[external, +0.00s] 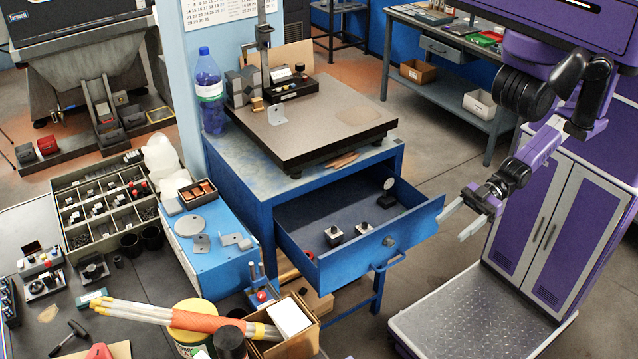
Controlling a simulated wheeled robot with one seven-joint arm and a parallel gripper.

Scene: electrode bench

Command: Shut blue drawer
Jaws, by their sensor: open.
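The blue drawer (345,267) is pulled out of the blue table (262,190) in the middle of the external view. Its front panel faces the lower right and carries a blue handle (388,260) and a round grey knob or lock. Inside lie several small dark and silver parts, a red item and a round disc on a stand.
A dark granite plate (311,123) with a gauge stand sits on the table. A blue bottle (209,90) stands at its left corner. A cardboard box (287,335) and orange-wrapped rods (200,321) are below and left of the drawer. Floor right of the drawer looks clear.

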